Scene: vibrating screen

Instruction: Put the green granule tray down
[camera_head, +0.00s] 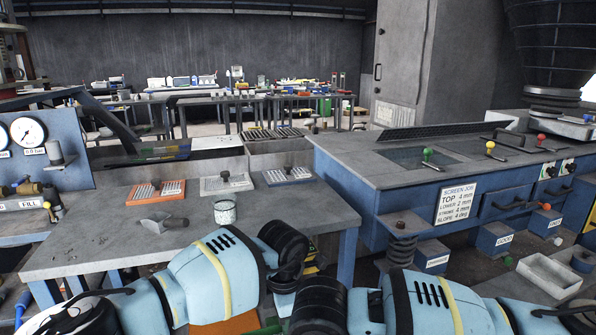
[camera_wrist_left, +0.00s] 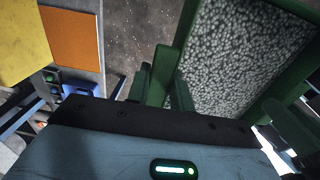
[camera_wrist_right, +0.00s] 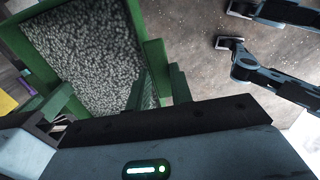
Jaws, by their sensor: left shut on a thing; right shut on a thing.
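The green granule tray (camera_wrist_left: 180,52) is filled with grey granules, seen from above in the left wrist view. It also shows in the right wrist view (camera_wrist_right: 141,22), tilted in the picture. My left gripper (camera_wrist_left: 165,92) is shut on one side of the tray, and my right gripper (camera_wrist_right: 160,90) is shut on another side. In the head view my two forearms hide nearly all of the tray, and only a bit of green shows low between them. Bare floor shows beside the tray in both wrist views, and what lies directly beneath it is hidden.
A grey worktable (camera_head: 290,212) at left carries an orange tray (camera_head: 140,191), a pale tray (camera_head: 210,186), a jar of granules (camera_head: 225,212) and a metal scoop (camera_head: 155,223). The blue screen machine (camera_head: 385,190) stands at right. An open grey bin (camera_head: 548,276) is at lower right.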

